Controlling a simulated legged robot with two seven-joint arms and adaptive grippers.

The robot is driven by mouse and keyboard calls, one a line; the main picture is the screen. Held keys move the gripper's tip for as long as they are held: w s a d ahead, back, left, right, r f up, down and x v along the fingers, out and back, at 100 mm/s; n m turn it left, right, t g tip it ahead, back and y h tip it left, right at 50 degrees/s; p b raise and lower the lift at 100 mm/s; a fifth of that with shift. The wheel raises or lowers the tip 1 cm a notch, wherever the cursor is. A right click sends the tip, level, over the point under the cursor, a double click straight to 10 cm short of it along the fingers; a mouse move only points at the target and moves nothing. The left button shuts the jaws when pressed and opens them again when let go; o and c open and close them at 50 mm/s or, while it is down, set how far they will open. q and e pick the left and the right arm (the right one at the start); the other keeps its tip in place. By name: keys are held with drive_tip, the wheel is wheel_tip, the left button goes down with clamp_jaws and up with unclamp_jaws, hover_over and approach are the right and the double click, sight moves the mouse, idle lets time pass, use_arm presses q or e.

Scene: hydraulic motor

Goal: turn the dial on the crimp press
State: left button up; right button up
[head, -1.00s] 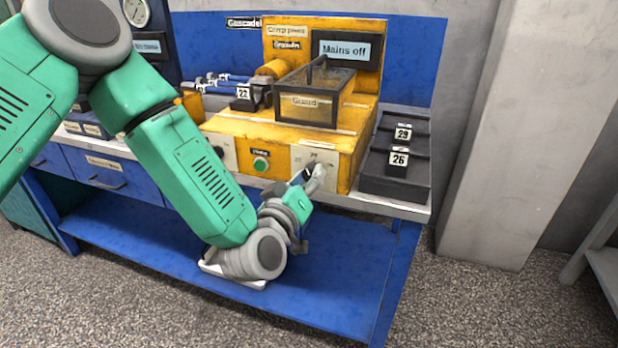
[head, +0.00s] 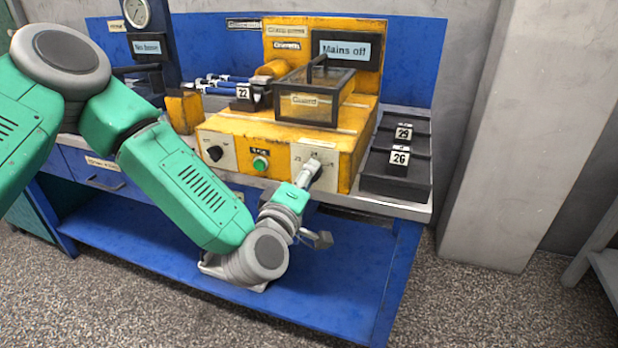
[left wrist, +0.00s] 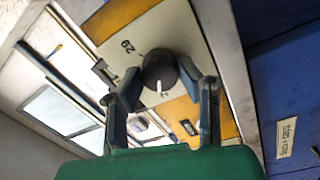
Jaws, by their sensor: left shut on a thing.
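The yellow crimp press (head: 285,130) stands on the bench with a clear guard box (head: 318,92) on top. On the right of its front is a pale dial plate (head: 303,157) with printed numbers. My left gripper (head: 312,174) is at this plate and hides the dial in the head view. In the left wrist view the dial (left wrist: 160,70) is a round black knob with a white pointer mark. The fingers of my left gripper (left wrist: 158,88) are closed on both sides of the knob. My right gripper is not in view.
A second black knob (head: 214,153) and a green button (head: 260,163) are on the press front, to the left. A dark tray (head: 395,183) with tags 29 and 26 sits right of the press. A "Mains off" sign (head: 346,50) is behind.

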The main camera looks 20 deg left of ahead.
use_arm(q)
drive_tip(key=shift+a+f, duration=0.1)
idle(0.3)
drive_tip(key=o, duration=1.1)
drive_tip(key=shift+o, duration=0.2)
drive_tip(key=shift+s, duration=0.1)
drive_tip(key=s, duration=1.1)
drive_tip(key=shift+s+a+f, duration=0.35)
drive_tip(key=shift+a, duration=0.1)
